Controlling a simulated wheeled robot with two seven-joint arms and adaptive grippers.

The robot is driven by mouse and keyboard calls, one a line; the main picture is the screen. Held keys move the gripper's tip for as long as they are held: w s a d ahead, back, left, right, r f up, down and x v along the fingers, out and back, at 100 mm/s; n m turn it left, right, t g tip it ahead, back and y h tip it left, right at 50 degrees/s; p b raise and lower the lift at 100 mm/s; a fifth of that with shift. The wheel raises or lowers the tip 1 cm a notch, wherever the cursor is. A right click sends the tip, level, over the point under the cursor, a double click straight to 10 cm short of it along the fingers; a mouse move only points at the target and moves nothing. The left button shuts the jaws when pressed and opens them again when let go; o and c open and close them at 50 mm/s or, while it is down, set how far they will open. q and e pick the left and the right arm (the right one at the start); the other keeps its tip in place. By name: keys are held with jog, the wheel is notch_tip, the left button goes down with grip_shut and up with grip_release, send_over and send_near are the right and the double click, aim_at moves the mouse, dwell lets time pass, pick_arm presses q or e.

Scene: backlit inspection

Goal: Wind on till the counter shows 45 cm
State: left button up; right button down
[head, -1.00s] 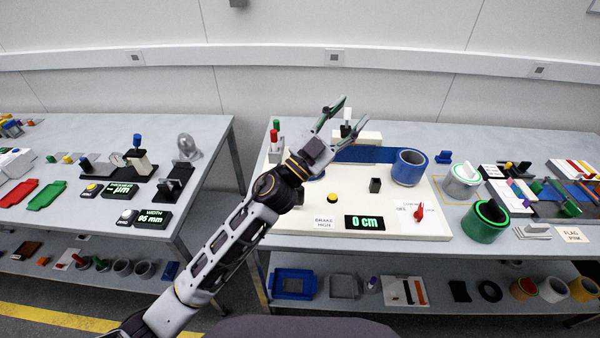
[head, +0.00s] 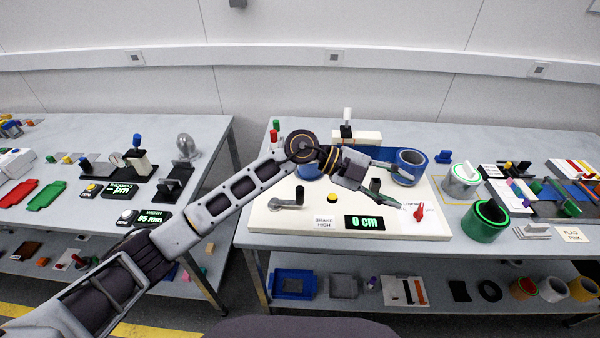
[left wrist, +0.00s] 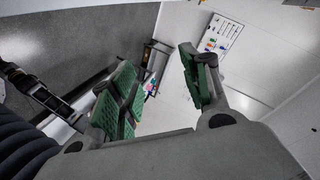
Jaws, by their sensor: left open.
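The counter (head: 364,222) on the front of the white winding board (head: 440,229) reads 0 cm. A dark crank arm with a grey knob (head: 287,202) lies on the board's left front, apart from my gripper. A blue roll (head: 410,167) stands at the board's right. Another blue roll (head: 308,171) is mostly hidden behind my arm. My left gripper (head: 394,186) is open above the board's right half, in front of the blue roll; contact cannot be told. In the left wrist view its green-padded fingers (left wrist: 160,92) are apart with nothing between them. My right gripper is not in view.
A red lever (head: 419,212) is at the board's right front, close to my left gripper. A BRAKE HIGH label (head: 325,222) lies beside the counter. A white-topped post (head: 347,120) stands at the back. Green (head: 486,222) and grey (head: 461,181) rolls stand right of the board.

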pick_arm(q)
jog(key=w+a+f+n+t+y, duration=0.1)
jog(key=w+a+f+y, duration=0.1)
jog(key=w+a+y, duration=0.2)
jog(key=w+a+f+n+t+y, duration=0.1)
jog(key=a+y, duration=0.4)
jog(key=a, duration=0.5)
jog(key=w+a+f+n+t+y, duration=0.1)
jog(key=w+a+f+y, duration=0.3)
jog(key=w+a+y, duration=0.1)
jog(key=shift+w+a+n, duration=0.4)
jog(key=shift+w+a, duration=0.45)
jog(key=shift+a, duration=0.25)
jog(key=shift+f, duration=0.2)
